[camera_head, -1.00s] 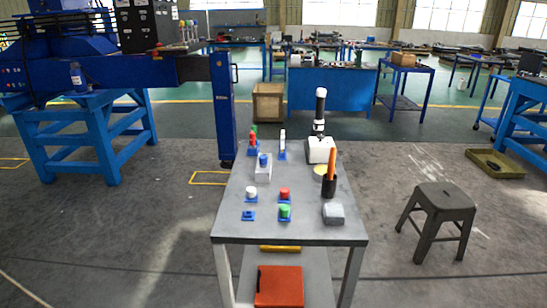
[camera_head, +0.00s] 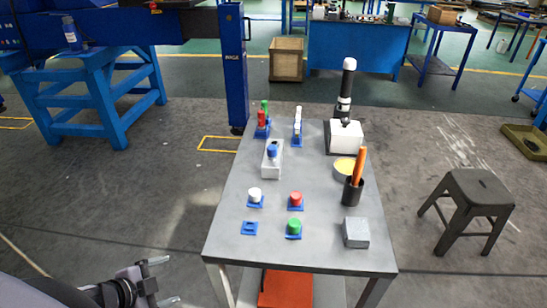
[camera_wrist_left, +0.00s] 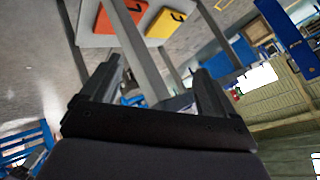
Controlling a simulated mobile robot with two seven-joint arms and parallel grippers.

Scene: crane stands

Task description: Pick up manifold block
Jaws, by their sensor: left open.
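A light grey block with a blue cap (camera_head: 272,160) stands toward the back left of the grey table (camera_head: 225,230). A plain grey block (camera_head: 356,232) sits at the table's front right. I cannot tell for sure which of these is the manifold block. My left gripper (camera_head: 165,281) is open and empty, left of the table's front edge and apart from both blocks. In the left wrist view its open fingers (camera_wrist_left: 150,85) show with nothing between them. My right gripper is out of view.
White (camera_head: 255,195), red (camera_head: 296,199) and green (camera_head: 294,227) knobs stand on blue bases. A stool (camera_head: 475,195) stands to the right.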

